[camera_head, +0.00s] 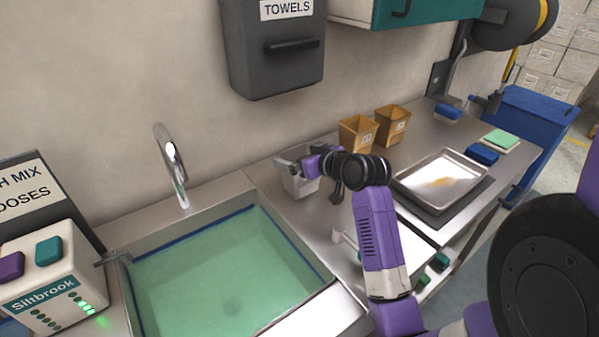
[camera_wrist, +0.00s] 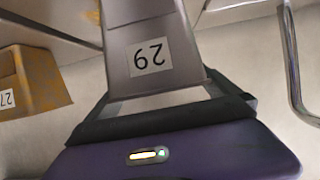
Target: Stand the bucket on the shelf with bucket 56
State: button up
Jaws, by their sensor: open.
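A grey bucket (camera_head: 299,184) stands on the steel counter just right of the sink. An ochre bucket (camera_wrist: 35,80) also shows in the wrist view. No label reading 56 is legible.
The sink (camera_head: 225,270) holds green liquid, with a tap (camera_head: 172,165) behind it. A steel tray (camera_head: 440,180) lies on the counter right of my arm. A towel dispenser (camera_head: 272,50) hangs above. Blue and green items lie at the far right, beside a blue bin (camera_head: 535,125).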

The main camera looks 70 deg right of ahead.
jog(key=shift+c, duration=0.2)
jog(key=c, duration=1.8)
jog(key=shift+o, duration=0.2)
jog(key=shift+r, duration=0.1)
